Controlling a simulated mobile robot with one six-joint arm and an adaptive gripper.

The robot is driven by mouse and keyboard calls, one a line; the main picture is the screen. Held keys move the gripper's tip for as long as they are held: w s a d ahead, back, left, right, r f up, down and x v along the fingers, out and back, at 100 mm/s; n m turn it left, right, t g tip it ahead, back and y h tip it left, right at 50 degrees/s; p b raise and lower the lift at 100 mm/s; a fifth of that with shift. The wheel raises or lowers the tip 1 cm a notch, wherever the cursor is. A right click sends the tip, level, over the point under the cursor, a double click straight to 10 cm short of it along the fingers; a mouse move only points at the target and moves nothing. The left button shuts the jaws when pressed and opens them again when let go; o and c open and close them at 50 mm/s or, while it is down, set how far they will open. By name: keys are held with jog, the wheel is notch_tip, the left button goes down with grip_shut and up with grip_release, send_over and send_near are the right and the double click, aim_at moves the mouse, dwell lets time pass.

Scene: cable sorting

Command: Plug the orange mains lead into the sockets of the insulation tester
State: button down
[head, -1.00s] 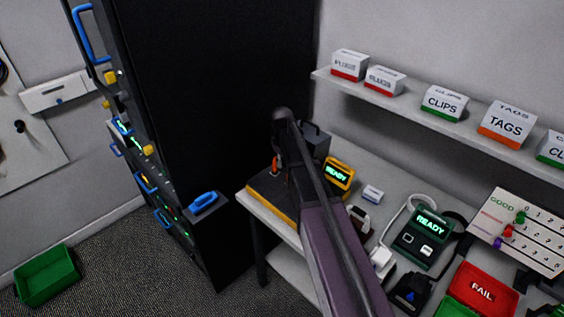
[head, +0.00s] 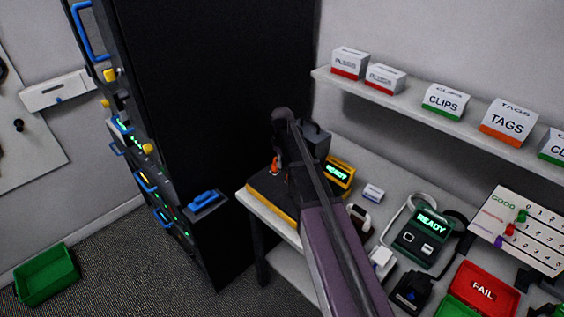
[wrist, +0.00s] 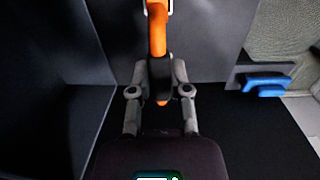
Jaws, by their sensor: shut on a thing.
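My gripper (wrist: 158,76) is shut on the dark plug body (wrist: 157,88) of the orange mains lead (wrist: 157,35) in the wrist view. The orange lead runs up from the plug, away from the fingers. In the head view, a bit of orange (head: 275,166) shows beside my arm, over a dark yellow-edged mat or base (head: 262,198). A yellow tester (head: 339,173) with a lit READY display stands just right of my arm, partly covered by it. I cannot see its sockets, nor whether the plug touches anything. My arm hides most of the gripper in the head view.
A tall black cabinet (head: 215,90) stands close left of the bench, with a blue handle (head: 204,200) low down. A green READY tester (head: 424,238), a red FAIL tray (head: 481,287) and a small white box (head: 373,193) lie to the right. A shelf (head: 430,113) runs above.

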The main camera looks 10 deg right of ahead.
dwell(0.4)
jog(key=c, duration=0.5)
grip_release()
jog(key=o, duration=0.5)
jog(key=shift+r, duration=0.1)
jog(key=shift+r+p, duration=3.85)
jog(key=shift+p, duration=0.1)
jog(key=s+f+m+b, duration=0.1)
jog(key=s+m, duration=0.2)
jog(key=s, duration=0.9)
jog(key=s+f+m+b, duration=0.2)
jog(key=s+m, duration=0.1)
jog(key=s, duration=0.9)
jog(key=shift+s+f+m, duration=0.15)
jog(key=shift+f+m, duration=0.1)
jog(key=shift+m, duration=0.15)
